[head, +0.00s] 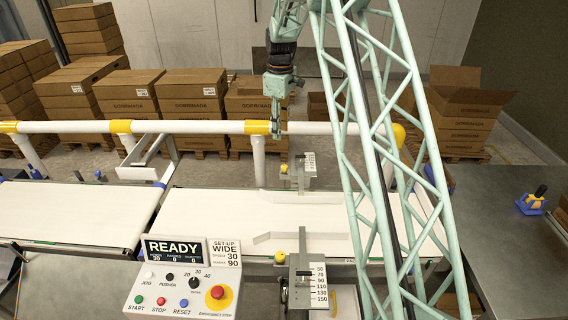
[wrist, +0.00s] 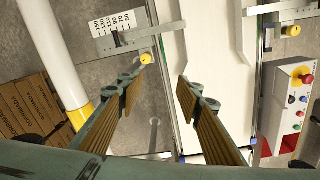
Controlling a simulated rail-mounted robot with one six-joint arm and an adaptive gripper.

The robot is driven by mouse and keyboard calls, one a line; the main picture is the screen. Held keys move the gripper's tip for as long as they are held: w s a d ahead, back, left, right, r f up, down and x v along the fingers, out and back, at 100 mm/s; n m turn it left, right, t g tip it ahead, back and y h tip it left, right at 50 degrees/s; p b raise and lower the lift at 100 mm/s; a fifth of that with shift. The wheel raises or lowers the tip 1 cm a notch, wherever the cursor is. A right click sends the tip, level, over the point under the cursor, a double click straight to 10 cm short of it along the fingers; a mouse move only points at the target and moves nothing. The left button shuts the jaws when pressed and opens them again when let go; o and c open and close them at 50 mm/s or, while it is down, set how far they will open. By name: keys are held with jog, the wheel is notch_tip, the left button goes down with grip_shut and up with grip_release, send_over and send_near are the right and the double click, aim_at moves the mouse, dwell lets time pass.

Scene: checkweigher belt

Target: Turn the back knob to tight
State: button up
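The back knob is small, round and yellow. In the wrist view the back knob (wrist: 146,58) sits beside the back scale plate (wrist: 118,27), near the tip of the left-hand finger. In the head view the back knob (head: 284,168) is small, left of the back scale plate (head: 309,163). My gripper (head: 276,128) hangs pointing down above and behind the knob. In the wrist view my gripper (wrist: 162,80) is open, with bare space between its fingers. It appears apart from the knob. The knob's tightness cannot be read.
A white rail with yellow joints (head: 195,127) runs behind the white belt (head: 225,212). A second yellow knob (head: 280,257) and scale (head: 318,285) stand at the front. The control panel (head: 185,285) reads READY, WIDE, 30 and 90. Cartons (head: 190,95) stand behind.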

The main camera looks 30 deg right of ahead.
jog(key=n+p, duration=0.1)
jog(key=p, duration=0.1)
send_over(284, 166)
notch_tip(284, 166, down, 8)
jog(key=shift+d+r, duration=0.1)
jog(key=shift+f+p, duration=0.85)
jog(key=shift+f, duration=6.05)
jog(key=shift+c, duration=0.2)
jog(key=c, duration=0.8)
